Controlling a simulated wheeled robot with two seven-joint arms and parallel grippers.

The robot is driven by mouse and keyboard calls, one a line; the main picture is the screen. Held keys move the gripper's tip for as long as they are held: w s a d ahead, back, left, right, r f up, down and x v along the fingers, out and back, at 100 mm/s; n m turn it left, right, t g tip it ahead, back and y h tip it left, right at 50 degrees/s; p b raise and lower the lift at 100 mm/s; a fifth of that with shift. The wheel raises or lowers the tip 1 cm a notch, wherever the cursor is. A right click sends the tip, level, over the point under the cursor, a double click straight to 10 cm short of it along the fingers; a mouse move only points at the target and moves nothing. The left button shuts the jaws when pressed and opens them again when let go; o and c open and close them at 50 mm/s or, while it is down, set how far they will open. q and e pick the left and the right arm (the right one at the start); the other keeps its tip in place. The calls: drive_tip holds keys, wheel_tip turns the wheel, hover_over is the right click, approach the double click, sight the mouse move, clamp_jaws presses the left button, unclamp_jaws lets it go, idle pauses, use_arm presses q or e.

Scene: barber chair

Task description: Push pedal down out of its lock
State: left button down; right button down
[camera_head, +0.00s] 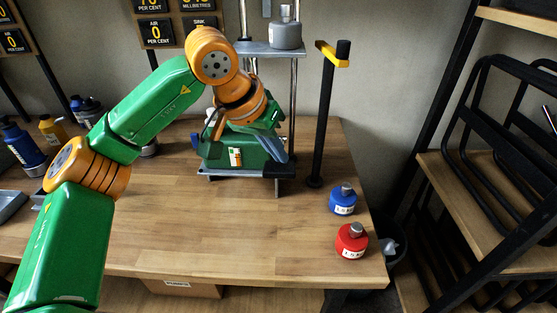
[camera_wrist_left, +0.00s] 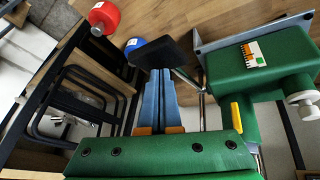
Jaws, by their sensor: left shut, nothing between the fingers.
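The pedal (camera_wrist_left: 160,52) looks like a flat black pad on a thin metal rod beside the green machine (camera_wrist_left: 258,68). In the head view the left gripper (camera_head: 281,156) reaches down at the machine's right side. My right gripper is not in view.
A black post (camera_head: 322,120) with a yellow arm stands right of the machine. A blue bottle (camera_head: 342,200) and a red bottle (camera_head: 352,242) stand near the bench's right edge. The front middle of the workbench (camera_head: 215,235) is clear. Dark shelving (camera_head: 450,180) stands at the right.

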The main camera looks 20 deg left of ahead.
sight(276, 168)
use_arm(q)
drive_tip(key=shift+s+d+f+b, duration=0.1)
drive_tip(key=shift+s+f+b, duration=0.1)
drive_tip(key=shift+f+b, duration=0.6)
drive_tip(key=shift+s+f+b, duration=0.2)
drive_tip(key=shift+f+b, duration=0.35)
drive_tip(key=shift+f, duration=0.3)
drive_tip(key=r+p, duration=0.5)
drive_tip(key=w+r+p, duration=0.1)
drive_tip(key=r+p, duration=0.1)
drive_tip(key=p, duration=0.1)
drive_tip(key=shift+r, duration=0.35)
drive_tip(key=shift+f, duration=0.25)
